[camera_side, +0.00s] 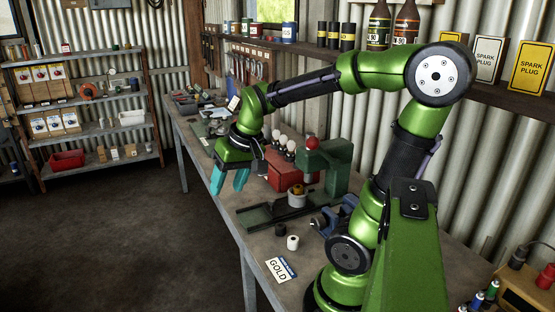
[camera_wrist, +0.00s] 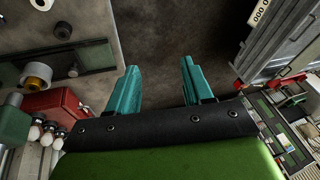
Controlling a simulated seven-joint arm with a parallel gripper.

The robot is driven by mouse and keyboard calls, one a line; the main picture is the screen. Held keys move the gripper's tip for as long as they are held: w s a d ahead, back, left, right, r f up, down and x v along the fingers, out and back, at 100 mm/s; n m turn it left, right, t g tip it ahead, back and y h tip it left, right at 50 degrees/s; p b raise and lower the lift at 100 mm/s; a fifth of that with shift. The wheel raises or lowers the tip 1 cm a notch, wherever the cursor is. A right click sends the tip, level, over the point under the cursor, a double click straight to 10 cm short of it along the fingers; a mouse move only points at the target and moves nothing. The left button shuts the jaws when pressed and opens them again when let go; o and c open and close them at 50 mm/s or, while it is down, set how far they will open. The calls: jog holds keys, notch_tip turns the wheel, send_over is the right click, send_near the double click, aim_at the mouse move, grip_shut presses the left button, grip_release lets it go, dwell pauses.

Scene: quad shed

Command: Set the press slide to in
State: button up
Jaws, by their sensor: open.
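The green press (camera_side: 338,165) stands on the bench with a red knob on top. Its long dark green slide track (camera_side: 262,216) runs out from under it to the left, and also shows in the wrist view (camera_wrist: 95,59). A pale round cup with a brass piece (camera_side: 298,197) sits at the press end, under the press head; it shows too in the wrist view (camera_wrist: 36,76). I cannot tell the slide's exact position. My gripper (camera_side: 229,182) has teal fingers, apart and empty, pointing down near the bench's front edge, beyond the track. Its fingers (camera_wrist: 160,66) touch nothing.
A red box (camera_side: 279,176) with several white bulbs stands behind the press, near my gripper. A blue vise (camera_side: 340,213) is right of the track.

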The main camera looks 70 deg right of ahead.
jog(key=d+f+m+g, duration=0.1)
jog(key=d+f, duration=0.1)
jog(key=d, duration=0.7)
jog(key=r+n+g, duration=0.1)
jog(key=n+g, duration=0.2)
jog(key=n, duration=0.5)
send_over(272, 199)
notch_tip(272, 199, down, 16)
jog(key=shift+a, duration=0.1)
grip_shut()
